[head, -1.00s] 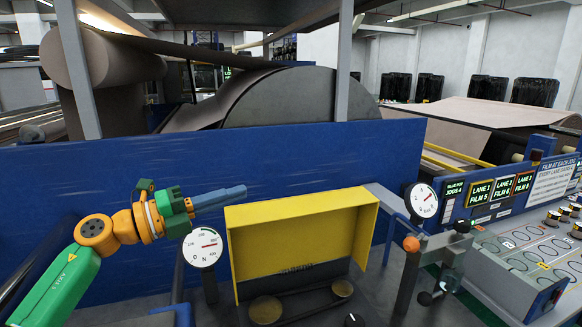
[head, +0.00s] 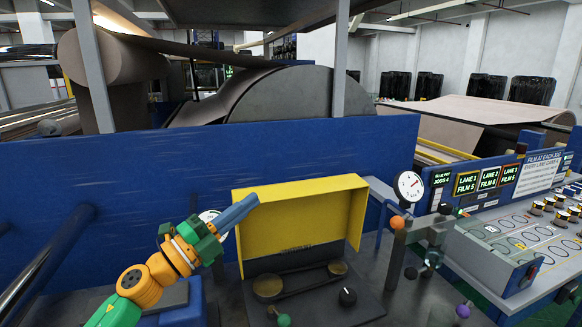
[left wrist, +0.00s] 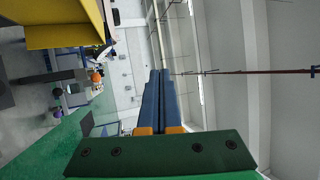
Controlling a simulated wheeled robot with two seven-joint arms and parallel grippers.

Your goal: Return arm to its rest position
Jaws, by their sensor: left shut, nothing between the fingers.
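My left gripper (head: 240,213) comes in from the lower left in the head view. Its blue fingers are shut with nothing between them and point up and to the right. They are in front of the left side of the yellow hood (head: 300,195) and partly cover the round dial behind. In the left wrist view the gripper's fingers (left wrist: 158,85) lie together, with the yellow hood (left wrist: 60,36) at the upper left. My right gripper is not in view.
A blue wall panel (head: 120,175) stands behind the arm. A dial on a post (head: 409,186) is right of the hood. A knob (head: 348,297) sits on the dark panel below. Lane screens (head: 467,182) and a console with several film rolls are at the right.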

